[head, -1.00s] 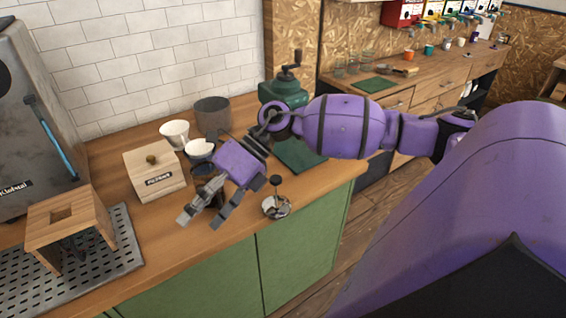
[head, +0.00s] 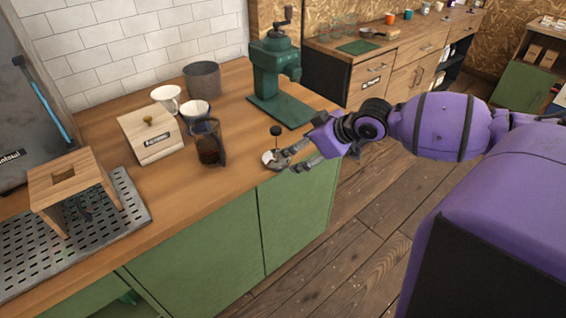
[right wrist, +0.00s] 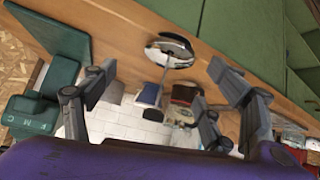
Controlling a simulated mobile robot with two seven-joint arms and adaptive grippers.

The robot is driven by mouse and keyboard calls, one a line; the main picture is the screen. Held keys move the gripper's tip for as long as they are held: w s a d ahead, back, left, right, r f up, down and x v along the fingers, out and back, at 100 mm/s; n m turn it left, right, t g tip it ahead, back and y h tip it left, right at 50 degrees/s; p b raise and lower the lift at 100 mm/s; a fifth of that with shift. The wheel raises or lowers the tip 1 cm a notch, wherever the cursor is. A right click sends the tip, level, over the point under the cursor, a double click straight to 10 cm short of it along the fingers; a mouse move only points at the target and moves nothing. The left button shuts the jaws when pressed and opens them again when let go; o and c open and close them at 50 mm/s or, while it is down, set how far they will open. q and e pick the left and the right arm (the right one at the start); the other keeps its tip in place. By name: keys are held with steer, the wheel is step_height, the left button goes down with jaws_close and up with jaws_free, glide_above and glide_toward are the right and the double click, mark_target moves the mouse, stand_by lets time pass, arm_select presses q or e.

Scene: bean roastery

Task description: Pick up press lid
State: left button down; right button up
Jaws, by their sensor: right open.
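The press lid (head: 268,159), a shiny metal disc with a thin upright rod and a dark knob, stands on the wooden counter near its front edge. In the right wrist view the lid (right wrist: 171,47) is ahead of my fingers, with its rod and knob pointing into the space between them. My right gripper (head: 288,158) is open beside the lid, just to its right in the head view. Its spread fingers (right wrist: 157,84) also show in the right wrist view, with nothing gripped. Whether a finger touches the lid is unclear. My left gripper is out of view.
A glass press (head: 208,147) with dark liquid stands left of the lid. Bare counter lies in front of the press.

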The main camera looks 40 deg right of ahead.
mark_target(277, 159)
steer(key=x, duration=0.2)
steer(key=b+x, duration=0.1)
steer(key=x, duration=0.4)
steer(key=shift+a+f, duration=0.45)
steer(key=c, duration=1.2)
steer(key=shift+r, duration=0.1)
steer(key=shift+c, duration=0.2)
